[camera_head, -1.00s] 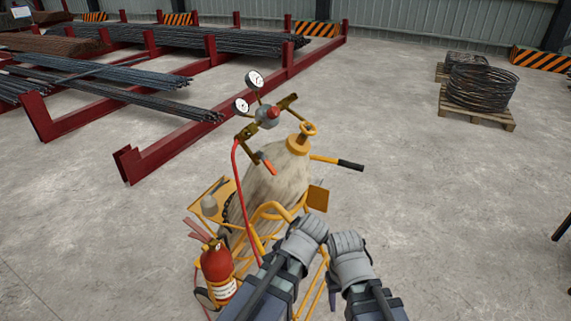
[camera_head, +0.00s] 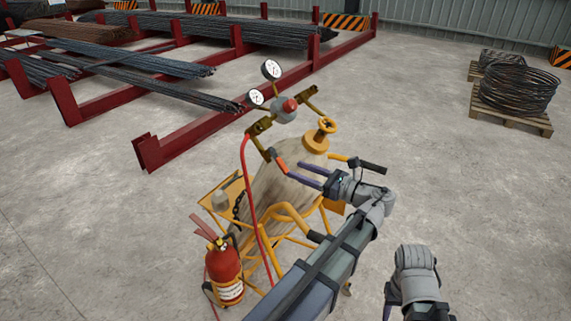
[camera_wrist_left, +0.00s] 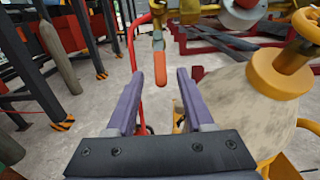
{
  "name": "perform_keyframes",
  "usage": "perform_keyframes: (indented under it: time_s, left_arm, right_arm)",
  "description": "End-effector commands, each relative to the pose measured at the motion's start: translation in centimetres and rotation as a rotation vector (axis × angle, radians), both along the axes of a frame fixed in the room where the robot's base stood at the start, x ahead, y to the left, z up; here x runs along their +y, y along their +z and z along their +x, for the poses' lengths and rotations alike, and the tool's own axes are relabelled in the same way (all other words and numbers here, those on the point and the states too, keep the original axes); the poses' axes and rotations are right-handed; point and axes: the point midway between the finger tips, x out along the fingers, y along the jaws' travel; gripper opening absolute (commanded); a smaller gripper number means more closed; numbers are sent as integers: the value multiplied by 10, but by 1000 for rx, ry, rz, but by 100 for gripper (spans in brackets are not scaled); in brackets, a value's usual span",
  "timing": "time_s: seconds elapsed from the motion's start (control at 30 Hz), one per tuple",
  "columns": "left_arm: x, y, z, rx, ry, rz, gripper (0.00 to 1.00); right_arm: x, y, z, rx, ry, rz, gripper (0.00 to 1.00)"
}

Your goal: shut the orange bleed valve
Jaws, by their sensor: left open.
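The orange bleed valve lever (camera_head: 280,164) hangs from a brass fitting under the gauge assembly of a cart-mounted cylinder. In the left wrist view the lever (camera_wrist_left: 160,68) points down and appears between the fingertips. My left gripper (camera_head: 299,171) reaches in from the right with its purple fingers apart. In the head view its tips are just short of the lever, with a small gap. In the left wrist view the open jaws (camera_wrist_left: 160,73) hold nothing.
The wrapped cylinder (camera_head: 282,185) has a yellow valve wheel (camera_head: 325,127) close by. A red hose (camera_head: 250,190) runs down beside the lever. A fire extinguisher (camera_head: 223,268) hangs at the cart's left. Red rebar racks (camera_head: 190,138) stand behind.

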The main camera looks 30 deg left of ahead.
Motion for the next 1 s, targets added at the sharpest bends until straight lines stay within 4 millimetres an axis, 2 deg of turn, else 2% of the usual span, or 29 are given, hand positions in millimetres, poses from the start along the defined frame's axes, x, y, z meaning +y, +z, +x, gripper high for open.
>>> perform_keyframes:
  time_s: [0.2,0.4,0.53,0.8,0.83,1.0]
  left_arm:
    - [36,0,2,-1,3,-1,52]
    - [57,0,4,-2,0,-2,52]
    - [64,0,5,-2,0,-2,52]
    - [65,0,5,-2,-1,-2,52]
    - [65,0,5,-2,-1,-2,51]
    - [65,0,5,-2,-1,-2,32]
  right_arm:
    - [0,0,0,0,0,0,50]
    - [0,0,0,0,0,0,50]
    - [0,0,0,0,0,0,50]
    - [0,0,0,0,0,0,50]
    - [0,0,0,0,0,0,50]
    - [0,0,0,0,0,0,50]
